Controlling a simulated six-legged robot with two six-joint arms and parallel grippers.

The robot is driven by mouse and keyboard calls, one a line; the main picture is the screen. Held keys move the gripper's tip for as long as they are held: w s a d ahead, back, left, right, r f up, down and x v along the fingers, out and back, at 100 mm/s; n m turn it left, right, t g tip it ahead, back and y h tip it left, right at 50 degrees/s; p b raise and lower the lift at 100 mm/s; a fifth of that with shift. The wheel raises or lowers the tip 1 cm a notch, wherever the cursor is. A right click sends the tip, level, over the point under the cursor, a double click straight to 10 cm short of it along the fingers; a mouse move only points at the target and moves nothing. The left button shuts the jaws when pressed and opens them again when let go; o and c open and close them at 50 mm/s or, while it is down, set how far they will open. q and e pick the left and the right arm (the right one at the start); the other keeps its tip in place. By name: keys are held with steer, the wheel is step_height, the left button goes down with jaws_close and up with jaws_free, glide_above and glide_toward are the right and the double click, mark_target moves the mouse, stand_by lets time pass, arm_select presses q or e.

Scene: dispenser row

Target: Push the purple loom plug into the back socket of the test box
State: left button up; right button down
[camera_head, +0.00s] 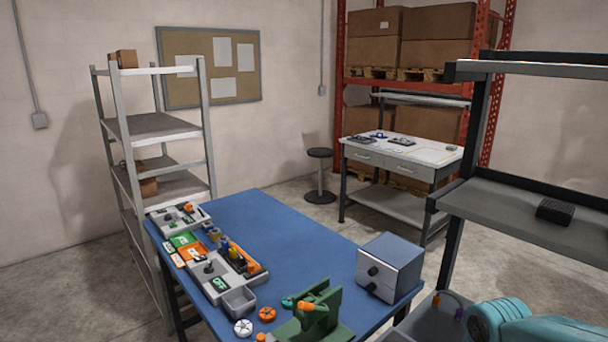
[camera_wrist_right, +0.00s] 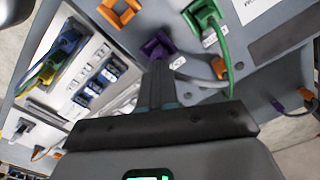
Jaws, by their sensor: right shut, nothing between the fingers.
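In the right wrist view my right gripper (camera_wrist_right: 157,78) is shut and empty, its narrow fingers pointing at a square purple fitting (camera_wrist_right: 158,47) on a grey surface. The fingertips overlap the fitting's near edge; I cannot tell whether they touch it. I cannot tell whether the fitting is a socket alone or holds a plug. My left gripper is out of view.
Beside the purple fitting are an orange fitting (camera_wrist_right: 119,12) and a green plug (camera_wrist_right: 204,14) with a green cable. A blue-grey box (camera_head: 391,266) stands on the blue table (camera_head: 285,237). A dark shelf rack (camera_head: 530,215) stands at right.

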steer(key=shift+f+b, duration=0.85)
steer(key=shift+f, duration=0.1)
stand_by(0.3)
step_height(320, 180, up, 6)
steer(key=p, duration=0.4)
steer(key=shift+r+p, duration=0.1)
steer(key=shift+p, duration=0.2)
